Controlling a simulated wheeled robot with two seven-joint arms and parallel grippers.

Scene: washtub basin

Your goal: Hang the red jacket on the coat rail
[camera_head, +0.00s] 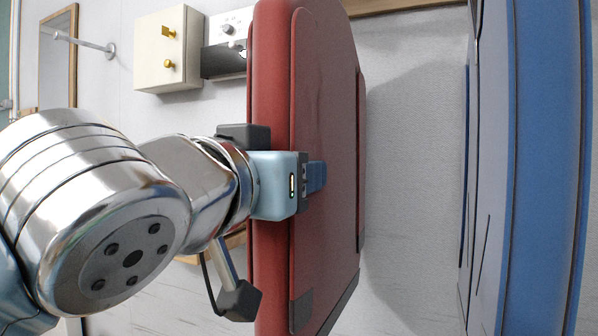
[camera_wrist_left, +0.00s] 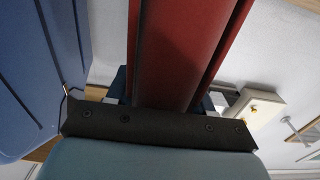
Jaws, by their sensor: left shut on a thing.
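A large red thing (camera_head: 325,110) fills the middle of the head view. It looks like a stiff, rounded case with dark edging rather than a cloth jacket. My left gripper (camera_head: 308,177) comes in from the left and is shut on it. The left wrist view shows the red body (camera_wrist_left: 185,50) between the fingers, which are mostly hidden. A metal rod with a round wall mount (camera_head: 85,42), possibly the coat rail, is at the upper left, apart from the red thing. It also shows at the right in the wrist view (camera_wrist_left: 297,133). My right gripper is not in view.
A cream box with gold knobs (camera_head: 168,50) and a white-and-black unit (camera_head: 228,45) are on the wall. A wood-framed panel (camera_head: 58,60) is at the upper left. A large blue panelled thing (camera_head: 545,170) stands at the right, with a bare gap between it and the red thing.

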